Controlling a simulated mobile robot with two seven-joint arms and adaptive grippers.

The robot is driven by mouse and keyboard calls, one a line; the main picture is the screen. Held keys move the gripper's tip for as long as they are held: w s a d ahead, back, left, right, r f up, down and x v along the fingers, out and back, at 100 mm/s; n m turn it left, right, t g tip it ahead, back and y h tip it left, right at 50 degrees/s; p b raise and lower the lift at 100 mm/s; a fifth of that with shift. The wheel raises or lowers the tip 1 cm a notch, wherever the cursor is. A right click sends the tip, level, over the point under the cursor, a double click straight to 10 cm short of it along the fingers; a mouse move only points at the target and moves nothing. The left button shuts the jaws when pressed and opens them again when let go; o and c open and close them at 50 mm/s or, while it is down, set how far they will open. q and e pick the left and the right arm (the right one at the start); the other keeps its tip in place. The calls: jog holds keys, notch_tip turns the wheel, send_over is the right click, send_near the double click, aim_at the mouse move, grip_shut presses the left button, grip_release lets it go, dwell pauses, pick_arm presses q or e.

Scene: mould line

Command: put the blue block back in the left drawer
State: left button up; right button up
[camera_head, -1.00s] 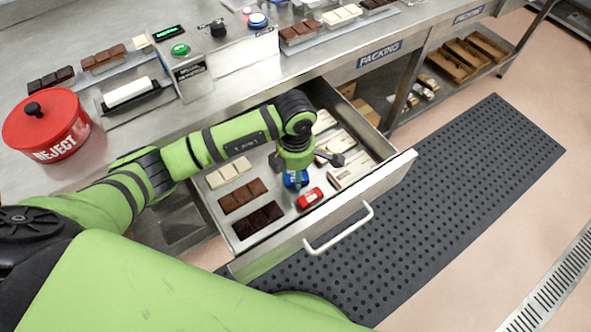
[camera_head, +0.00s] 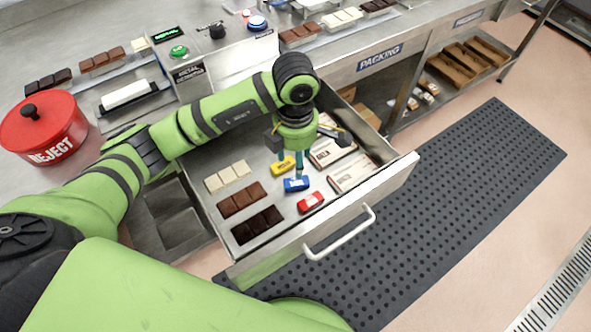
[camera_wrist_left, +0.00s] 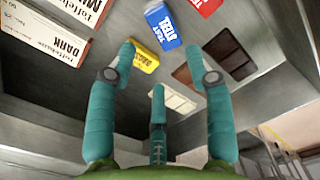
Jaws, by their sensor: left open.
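The blue block (camera_head: 296,184) lies on the floor of the open drawer (camera_head: 250,268), between a yellow block (camera_head: 283,165) and a red block (camera_head: 310,202). In the left wrist view the blue block (camera_wrist_left: 163,27) shows white lettering and lies beyond the fingertips. My left gripper (camera_head: 291,165) hangs over the drawer, just above and behind the blue block. Its teal fingers (camera_wrist_left: 160,75) are spread and hold nothing. The blue block appears apart from the fingers. My right gripper is not in view.
The drawer also holds chocolate bars (camera_head: 242,198) at left and printed cartons (camera_head: 350,173) at right. A red reject pot (camera_head: 45,130) stands on the counter at left. The drawer front has a handle (camera_head: 341,235). A dark mat (camera_head: 460,190) covers the floor.

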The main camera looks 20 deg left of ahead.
pick_arm(q)
jog(key=shift+r, duration=2)
